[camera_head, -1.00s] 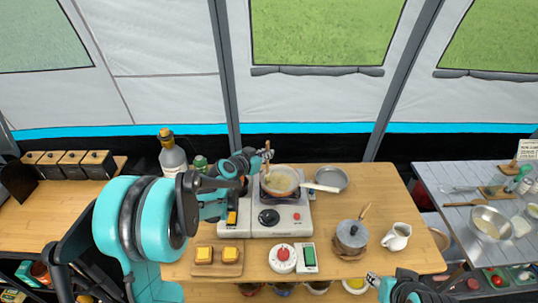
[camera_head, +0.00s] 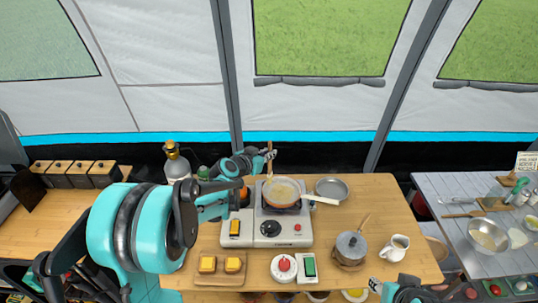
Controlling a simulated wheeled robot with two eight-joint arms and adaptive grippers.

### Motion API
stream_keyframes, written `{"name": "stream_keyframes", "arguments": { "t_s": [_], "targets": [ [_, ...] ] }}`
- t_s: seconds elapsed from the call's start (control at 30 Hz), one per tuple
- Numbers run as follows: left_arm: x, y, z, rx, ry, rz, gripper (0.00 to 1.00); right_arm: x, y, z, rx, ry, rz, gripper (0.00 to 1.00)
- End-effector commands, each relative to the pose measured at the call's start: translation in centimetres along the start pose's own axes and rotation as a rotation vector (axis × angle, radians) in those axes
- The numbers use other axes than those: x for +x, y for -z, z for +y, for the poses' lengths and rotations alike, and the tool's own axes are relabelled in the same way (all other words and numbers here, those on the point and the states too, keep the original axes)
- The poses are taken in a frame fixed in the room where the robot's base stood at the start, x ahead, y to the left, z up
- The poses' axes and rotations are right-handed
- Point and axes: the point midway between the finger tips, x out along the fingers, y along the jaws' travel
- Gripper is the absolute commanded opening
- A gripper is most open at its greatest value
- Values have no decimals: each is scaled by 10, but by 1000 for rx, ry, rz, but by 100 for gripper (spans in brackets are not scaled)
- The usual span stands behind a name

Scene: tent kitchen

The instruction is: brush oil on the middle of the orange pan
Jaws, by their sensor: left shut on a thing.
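The orange pan (camera_head: 283,197) sits on the burner of the white portable stove (camera_head: 292,237), its pale handle pointing right. Its inside looks pale tan. My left gripper (camera_head: 267,156) is shut on the brush (camera_head: 270,147), which stands roughly upright at the far left side of the pan. The lower end of the brush is too small to make out, so I cannot tell if it touches the pan. My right gripper (camera_head: 377,286) is partly in view at the bottom edge, away from the pan; its jaws are unclear.
A grey pan (camera_head: 332,186) lies right of the stove. A lidded pot (camera_head: 350,247) and a white jug (camera_head: 394,247) stand front right. A bottle (camera_head: 175,163) stands at the back left. A board with yellow blocks (camera_head: 220,276) lies front left.

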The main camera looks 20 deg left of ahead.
Motion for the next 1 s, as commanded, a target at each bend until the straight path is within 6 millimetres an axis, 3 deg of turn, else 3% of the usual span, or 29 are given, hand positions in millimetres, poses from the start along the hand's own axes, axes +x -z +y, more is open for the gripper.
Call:
{"name": "stream_keyframes", "arguments": {
  "t_s": [0.17, 0.5, 1.0],
  "targets": [
    [0, 1, 0, 0, 0, 0, 0, -1, 0, 0, 0, 0, 0, 40],
    [-11, 28, 0, 0, 0, 0, 0, -18, 13, 0, 0, 0, 0, 40],
    [-11, 27, 0, 0, 0, 0, 0, -17, 12, 0, 0, 0, 0, 40]
  ]
}}
